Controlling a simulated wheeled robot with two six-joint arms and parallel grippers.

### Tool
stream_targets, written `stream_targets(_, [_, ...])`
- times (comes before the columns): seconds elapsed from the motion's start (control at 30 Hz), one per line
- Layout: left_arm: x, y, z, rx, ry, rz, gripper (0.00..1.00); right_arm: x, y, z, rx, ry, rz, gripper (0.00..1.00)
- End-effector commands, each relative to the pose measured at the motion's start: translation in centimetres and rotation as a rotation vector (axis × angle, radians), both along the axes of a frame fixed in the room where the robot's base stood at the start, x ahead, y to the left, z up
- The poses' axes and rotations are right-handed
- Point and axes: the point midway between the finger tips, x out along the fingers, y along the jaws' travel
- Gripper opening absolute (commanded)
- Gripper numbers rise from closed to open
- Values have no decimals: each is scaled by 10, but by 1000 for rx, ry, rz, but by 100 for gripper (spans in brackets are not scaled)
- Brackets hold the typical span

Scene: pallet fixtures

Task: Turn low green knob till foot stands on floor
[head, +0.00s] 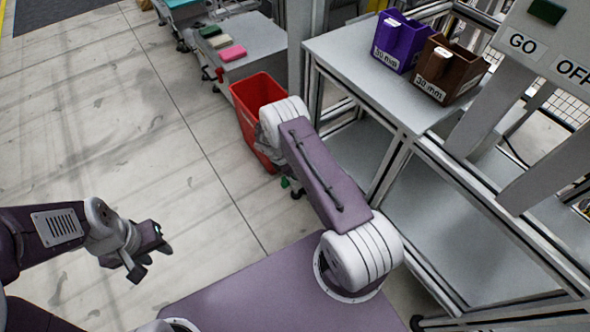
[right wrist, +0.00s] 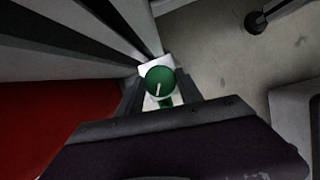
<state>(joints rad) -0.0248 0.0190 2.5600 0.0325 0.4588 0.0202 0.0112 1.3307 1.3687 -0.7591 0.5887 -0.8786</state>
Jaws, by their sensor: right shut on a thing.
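The low green knob (right wrist: 161,81) shows in the right wrist view, with a pale pointer line on its round face. The two fingers of my right gripper (right wrist: 160,92) are on either side of it and shut on it. In the head view a small green part (head: 285,182) shows low beside the red bin, and my right arm hides the right gripper there. I cannot tell whether the foot under the knob touches the floor. My left gripper (head: 152,262) is open and empty over bare floor.
A red bin (head: 250,118) stands close to my right forearm; red also fills the left of the right wrist view. A grey bench (head: 345,50) carries purple (head: 401,40) and brown (head: 447,70) boxes. A dark round foot (right wrist: 256,22) stands on the floor. Floor at left is clear.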

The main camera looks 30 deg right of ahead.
Motion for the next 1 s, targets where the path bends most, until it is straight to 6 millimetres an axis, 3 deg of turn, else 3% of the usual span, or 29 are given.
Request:
stream_targets(0.53, [0,0,0,0,0,0,36,-1,0,0,-1,3,-30,3])
stream_targets(0.57, [0,0,0,0,0,0,36,-1,0,0,-1,3,-30,49])
stream_targets(0.6, [0,0,0,0,0,0,36,-1,0,0,-1,2,-30,60])
stream_targets(0.63, [0,0,0,0,0,0,36,-1,0,0,-1,2,-30,65])
stream_targets(1.0, [0,0,4,0,0,0,36,0,1,5,-1,0,-28,65])
